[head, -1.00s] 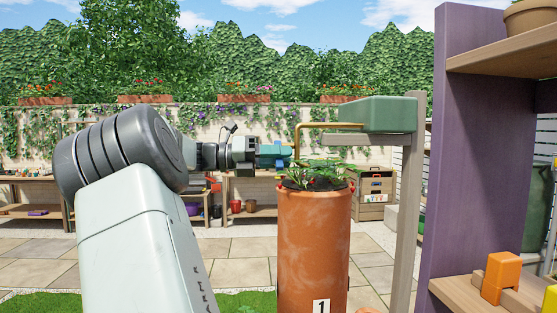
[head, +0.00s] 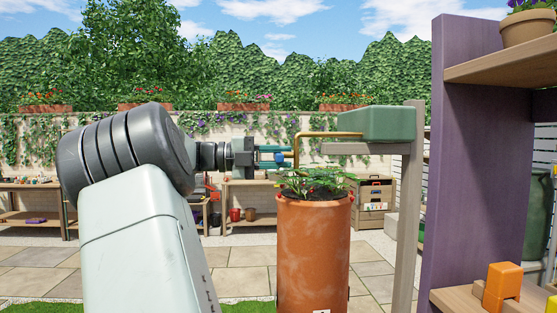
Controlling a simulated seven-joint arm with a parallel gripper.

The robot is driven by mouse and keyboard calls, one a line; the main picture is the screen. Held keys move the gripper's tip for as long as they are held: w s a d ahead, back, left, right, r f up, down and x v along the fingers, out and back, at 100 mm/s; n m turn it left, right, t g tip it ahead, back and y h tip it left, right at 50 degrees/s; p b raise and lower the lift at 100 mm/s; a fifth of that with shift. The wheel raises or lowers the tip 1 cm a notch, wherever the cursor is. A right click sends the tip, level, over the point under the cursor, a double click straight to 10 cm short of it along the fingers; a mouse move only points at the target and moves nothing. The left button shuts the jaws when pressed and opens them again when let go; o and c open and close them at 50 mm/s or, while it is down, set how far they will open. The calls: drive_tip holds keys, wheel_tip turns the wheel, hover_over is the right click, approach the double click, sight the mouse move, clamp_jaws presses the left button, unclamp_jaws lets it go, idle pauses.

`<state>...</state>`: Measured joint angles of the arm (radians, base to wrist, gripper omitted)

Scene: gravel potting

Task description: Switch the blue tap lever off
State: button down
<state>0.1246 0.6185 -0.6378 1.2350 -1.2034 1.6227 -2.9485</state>
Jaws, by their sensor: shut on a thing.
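The brass tap pipe (head: 330,134) runs left from a green tank (head: 376,124) and bends down above the planter. The blue tap lever (head: 281,157) is a small blue piece beside the down-turned end of the pipe, mostly hidden by my fingers. My gripper (head: 283,157) reaches in from the left with its teal fingers one above the other, shut on the blue lever. The lever's exact angle is too small to tell.
A tall terracotta planter (head: 313,250) with a strawberry plant (head: 315,182) stands just below the pipe end. A wooden post (head: 410,210) and a purple shelf unit (head: 480,160) stand at the right. An orange block (head: 502,283) sits on the lower shelf.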

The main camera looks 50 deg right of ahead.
drive_tip(key=shift+a, duration=0.1)
idle(0.4)
drive_tip(key=c, duration=1)
unclamp_jaws()
drive_tip(key=v, duration=0.7)
drive_tip(key=shift+w, duration=0.2)
drive_tip(key=shift+a+r, duration=0.1)
drive_tip(key=shift+a, duration=0.05)
